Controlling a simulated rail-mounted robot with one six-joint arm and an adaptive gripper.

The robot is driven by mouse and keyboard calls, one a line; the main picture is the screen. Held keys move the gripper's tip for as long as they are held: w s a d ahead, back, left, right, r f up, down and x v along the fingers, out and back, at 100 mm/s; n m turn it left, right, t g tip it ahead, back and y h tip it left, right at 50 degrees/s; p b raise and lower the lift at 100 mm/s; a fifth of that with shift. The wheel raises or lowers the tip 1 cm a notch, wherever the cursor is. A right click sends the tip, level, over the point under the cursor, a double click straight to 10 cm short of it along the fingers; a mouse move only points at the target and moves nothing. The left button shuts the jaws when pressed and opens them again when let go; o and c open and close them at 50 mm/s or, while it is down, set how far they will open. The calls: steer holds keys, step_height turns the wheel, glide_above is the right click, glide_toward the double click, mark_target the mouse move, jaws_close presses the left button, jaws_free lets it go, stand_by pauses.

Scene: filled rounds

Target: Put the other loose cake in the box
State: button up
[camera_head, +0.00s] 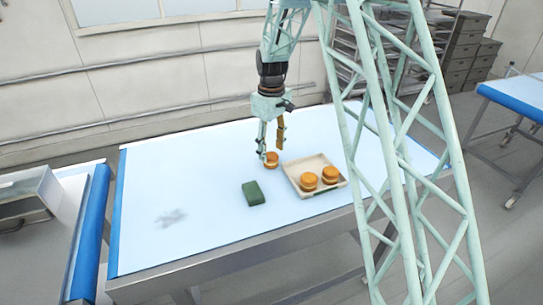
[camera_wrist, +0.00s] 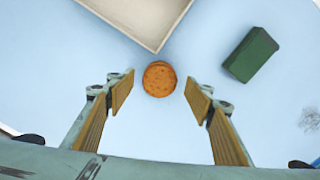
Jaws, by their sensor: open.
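A loose round orange-brown cake (camera_head: 271,159) sits on the light blue table top, just left of the box. It also shows in the wrist view (camera_wrist: 159,79), between and slightly beyond my fingertips. The box (camera_head: 294,182) is a shallow, pale open tray holding two cakes, a left one (camera_head: 308,181) and a right one (camera_head: 330,174). In the wrist view only a corner of the box (camera_wrist: 152,46) shows, at the top. My gripper (camera_head: 270,148) is open, pointing down at the loose cake. In the wrist view its fingers (camera_wrist: 160,91) stand apart on either side, not touching it.
A dark green block (camera_head: 253,193) lies on the table left of the box. A grey smudge (camera_head: 170,217) marks the table further left. The table's left half is otherwise clear. A slim dark green strip lies along the box's front edge.

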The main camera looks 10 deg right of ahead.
mark_target(271, 155)
step_height(271, 155, up, 8)
stand_by(0.5)
stand_by(0.7)
